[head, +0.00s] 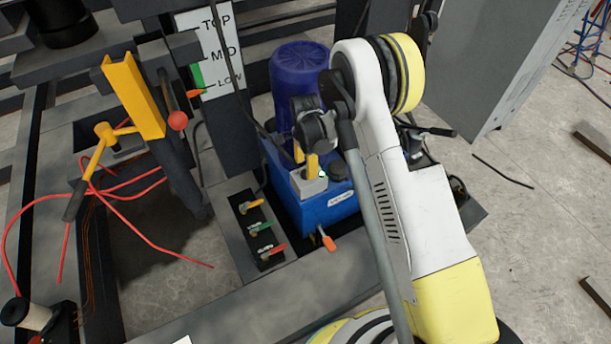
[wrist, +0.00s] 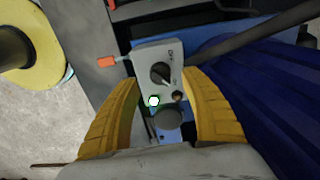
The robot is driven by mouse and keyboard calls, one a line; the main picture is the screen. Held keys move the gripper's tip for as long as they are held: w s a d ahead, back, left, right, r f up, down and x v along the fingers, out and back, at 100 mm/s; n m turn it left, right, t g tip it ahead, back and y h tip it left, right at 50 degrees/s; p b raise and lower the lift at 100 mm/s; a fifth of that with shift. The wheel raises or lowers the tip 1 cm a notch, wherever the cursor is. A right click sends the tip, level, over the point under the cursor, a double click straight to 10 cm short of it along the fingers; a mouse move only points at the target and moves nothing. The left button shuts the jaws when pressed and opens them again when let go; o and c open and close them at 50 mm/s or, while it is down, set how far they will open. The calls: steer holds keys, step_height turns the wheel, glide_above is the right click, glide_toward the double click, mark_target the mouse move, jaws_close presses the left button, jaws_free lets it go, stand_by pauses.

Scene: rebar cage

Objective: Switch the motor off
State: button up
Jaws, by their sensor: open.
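The blue motor (head: 299,85) stands on a blue tank (head: 325,212). A small light-grey switch box (head: 308,186) is on the tank. In the wrist view the switch box (wrist: 149,60) carries a black rotary knob (wrist: 160,73) with small lettering beside it, too small to read surely. A small bright greenish-white lamp (wrist: 154,101) shows near it. My gripper (head: 305,165) is open over the box, its yellow fingers pointing down. In the wrist view my gripper (wrist: 161,82) has one finger on each side of the knob, apart from it.
The dark blue finned motor body is close on the right in the wrist view. An orange-handled lever (head: 328,243) sticks out in front of the tank. A panel with coloured levers (head: 260,230) lies to its left. A grey cabinet (head: 500,60) stands right.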

mark_target(305, 170)
steer(key=shift+f+b, duration=0.5)
steer(key=shift+f, duration=1.25)
jaws_close()
